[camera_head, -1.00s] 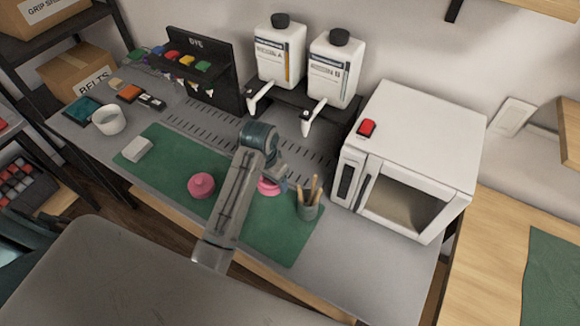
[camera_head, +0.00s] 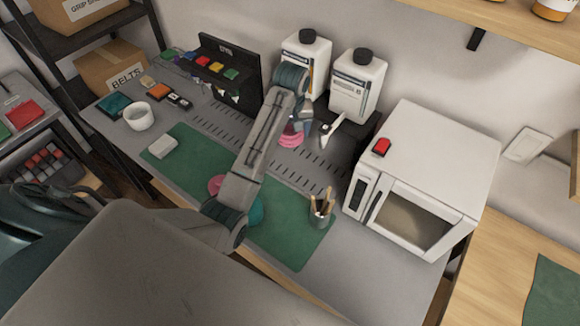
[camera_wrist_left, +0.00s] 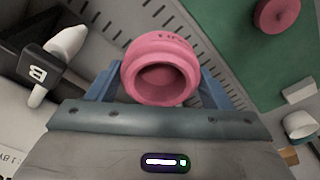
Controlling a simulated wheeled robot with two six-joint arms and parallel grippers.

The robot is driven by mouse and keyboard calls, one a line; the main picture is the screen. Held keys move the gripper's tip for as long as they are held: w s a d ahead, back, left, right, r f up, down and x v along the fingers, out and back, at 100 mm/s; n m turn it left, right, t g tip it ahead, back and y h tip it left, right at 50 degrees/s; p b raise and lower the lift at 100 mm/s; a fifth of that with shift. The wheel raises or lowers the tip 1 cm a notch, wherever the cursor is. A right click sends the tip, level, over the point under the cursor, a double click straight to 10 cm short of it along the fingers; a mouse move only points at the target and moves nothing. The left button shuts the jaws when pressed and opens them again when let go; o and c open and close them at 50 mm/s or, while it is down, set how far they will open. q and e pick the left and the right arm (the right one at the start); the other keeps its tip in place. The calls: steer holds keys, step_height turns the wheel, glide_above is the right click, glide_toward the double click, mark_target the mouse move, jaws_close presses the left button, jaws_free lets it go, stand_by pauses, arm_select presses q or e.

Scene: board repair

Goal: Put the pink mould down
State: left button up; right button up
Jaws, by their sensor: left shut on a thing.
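The pink mould (camera_wrist_left: 158,50) is a round, open-mouthed cup, held between the blue fingers of my left gripper (camera_wrist_left: 158,90) in the left wrist view. In the head view the mould (camera_head: 291,138) shows below my left gripper (camera_head: 297,128), over the grey perforated panel in front of the white dispensers. Whether it touches the panel is hard to tell. A second pink piece (camera_wrist_left: 277,14), round with a small knob, lies on the green mat. In the head view this piece (camera_head: 214,184) is partly hidden by my arm. My right gripper is not in view.
Two white bottles with black caps (camera_head: 358,85) stand behind, with nozzles (camera_head: 331,131) close to my gripper. A white oven (camera_head: 430,150) is on the right. A cup of tools (camera_head: 321,215) stands on the green mat (camera_head: 290,240). A white block (camera_head: 163,146) lies at left.

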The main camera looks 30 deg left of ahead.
arm_select(q)
steer(key=shift+w+a+r, duration=0.15)
steer(key=shift+w+r, duration=0.15)
steer(key=shift+r, duration=0.1)
steer(key=shift+f+n, duration=0.25)
steer(key=shift+n, duration=0.05)
steer(key=p, duration=0.3)
glide_above(290, 170)
step_height(290, 170, down, 13)
steer(key=shift+s+r, duration=0.1)
steer(key=shift+r, duration=0.05)
step_height(290, 170, down, 4)
steer(key=shift+r, duration=0.1)
steer(key=shift+f, duration=0.4)
steer(key=o, duration=1.1)
steer(key=shift+f, duration=0.1)
steer(key=shift+o, duration=0.2)
